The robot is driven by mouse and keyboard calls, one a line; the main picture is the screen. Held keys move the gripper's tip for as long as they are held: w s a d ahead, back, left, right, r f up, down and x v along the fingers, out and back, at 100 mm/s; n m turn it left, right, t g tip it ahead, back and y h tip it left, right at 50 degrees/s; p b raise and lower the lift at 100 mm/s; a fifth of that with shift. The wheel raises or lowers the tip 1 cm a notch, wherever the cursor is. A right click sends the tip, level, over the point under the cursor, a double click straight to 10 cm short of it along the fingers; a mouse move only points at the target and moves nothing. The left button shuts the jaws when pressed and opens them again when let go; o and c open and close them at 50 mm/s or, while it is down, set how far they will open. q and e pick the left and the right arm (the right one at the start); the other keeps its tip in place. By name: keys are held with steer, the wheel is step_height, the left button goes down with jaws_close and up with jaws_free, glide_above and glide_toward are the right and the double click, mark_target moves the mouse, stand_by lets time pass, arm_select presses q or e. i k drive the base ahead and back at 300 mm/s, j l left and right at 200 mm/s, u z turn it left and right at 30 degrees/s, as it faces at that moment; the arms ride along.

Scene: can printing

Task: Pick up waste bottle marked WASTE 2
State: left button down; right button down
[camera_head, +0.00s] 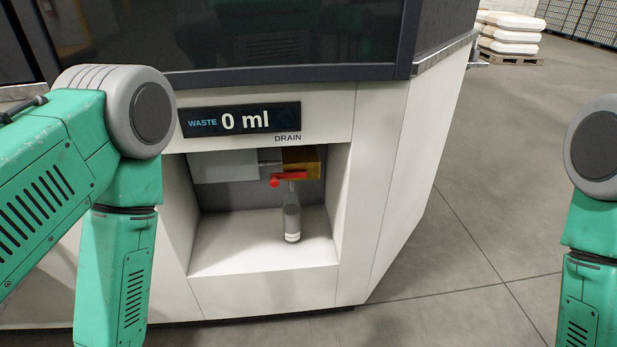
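A small grey bottle (291,218) with a pale band near its base stands upright in the recess of the white machine. It is under a drain outlet with a red handle (289,177). Any marking on the bottle is too small to read. My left arm comes in at the left and my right arm at the right edge. Both arms hang downward, and their grippers are below the picture. Neither arm reaches into the recess.
The recess (228,256) is open at the front, with side walls and a floor. Above it a display (240,119) reads "WASTE 0 ml", with "DRAIN" below. The floor (480,230) right of the machine is clear. A pallet of white sacks (512,32) stands far back.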

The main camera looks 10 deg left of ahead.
mark_target(291, 213)
steer(key=u, duration=0.35)
steer(key=i+l+u, duration=0.15)
steer(key=l+u, duration=0.15)
steer(key=l, duration=0.2)
steer(key=i+l+u, duration=0.1)
steer(key=l+u, duration=0.15)
steer(key=l, duration=0.3)
steer(key=l+u, duration=0.3)
steer(key=l, duration=0.25)
steer(key=i+l, duration=0.1)
steer(key=l, duration=0.3)
steer(key=i+l, duration=0.15)
steer(key=l, duration=0.25)
steer(key=i+l, duration=0.1)
steer(key=l, duration=0.3)
steer(key=i+l, duration=0.1)
steer(key=l, duration=0.3)
steer(key=i+l, duration=0.15)
steer(key=l, duration=0.25)
steer(key=j+u, duration=0.05)
